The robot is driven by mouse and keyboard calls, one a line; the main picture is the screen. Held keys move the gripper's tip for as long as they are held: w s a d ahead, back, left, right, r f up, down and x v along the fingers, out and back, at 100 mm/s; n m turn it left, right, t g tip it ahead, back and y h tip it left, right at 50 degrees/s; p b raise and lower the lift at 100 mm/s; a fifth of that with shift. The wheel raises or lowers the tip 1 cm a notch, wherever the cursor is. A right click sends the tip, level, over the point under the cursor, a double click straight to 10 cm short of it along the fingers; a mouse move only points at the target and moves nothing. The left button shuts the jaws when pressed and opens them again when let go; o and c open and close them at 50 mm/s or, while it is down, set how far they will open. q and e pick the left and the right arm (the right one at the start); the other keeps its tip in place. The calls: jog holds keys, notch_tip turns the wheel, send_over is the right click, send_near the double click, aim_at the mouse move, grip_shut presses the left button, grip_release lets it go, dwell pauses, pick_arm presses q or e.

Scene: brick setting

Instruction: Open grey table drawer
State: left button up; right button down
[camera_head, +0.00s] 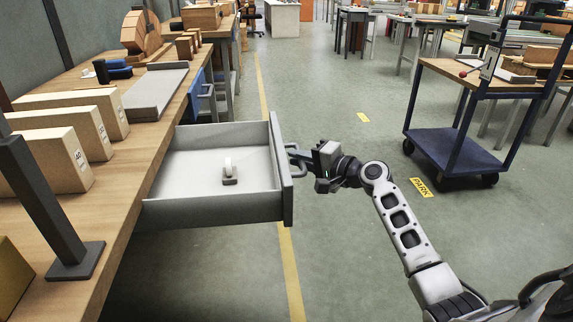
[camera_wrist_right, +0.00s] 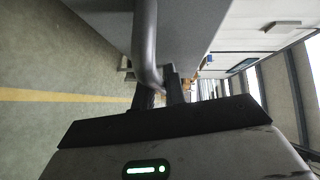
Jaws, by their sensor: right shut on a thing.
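The grey table drawer (camera_head: 215,208) is pulled well out from under the wooden workbench on the left. A small white-and-grey object (camera_head: 230,175) lies inside it. My right gripper (camera_head: 308,157) is at the drawer's front, shut on its handle (camera_head: 296,153). In the right wrist view the grey bar of the handle (camera_wrist_right: 145,45) runs down to between the two dark fingers (camera_wrist_right: 160,95). The drawer's grey front fills the upper middle of that view. My left gripper is not in the head view.
The wooden workbench (camera_head: 130,170) holds cardboard boxes (camera_head: 62,157), a grey tray (camera_head: 155,92) and a dark metal stand (camera_head: 75,262). A blue cart (camera_head: 455,150) stands at the right.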

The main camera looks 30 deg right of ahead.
jog(key=shift+s+d, duration=0.15)
jog(key=shift+d, duration=0.2)
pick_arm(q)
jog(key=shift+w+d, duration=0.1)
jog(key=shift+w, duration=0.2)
pick_arm(e)
jog(key=c, duration=1.5)
grip_release()
jog(key=shift+o, duration=0.2)
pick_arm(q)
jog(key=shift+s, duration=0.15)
pick_arm(e)
jog(key=shift+s, duration=0.1)
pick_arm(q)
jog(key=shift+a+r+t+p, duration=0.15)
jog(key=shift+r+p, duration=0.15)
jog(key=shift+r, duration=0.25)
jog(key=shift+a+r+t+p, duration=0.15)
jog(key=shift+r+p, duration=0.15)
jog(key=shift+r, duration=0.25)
pick_arm(e)
jog(key=v, duration=1.5)
jog(key=shift+s+d, duration=0.3)
jog(key=shift+s, duration=0.05)
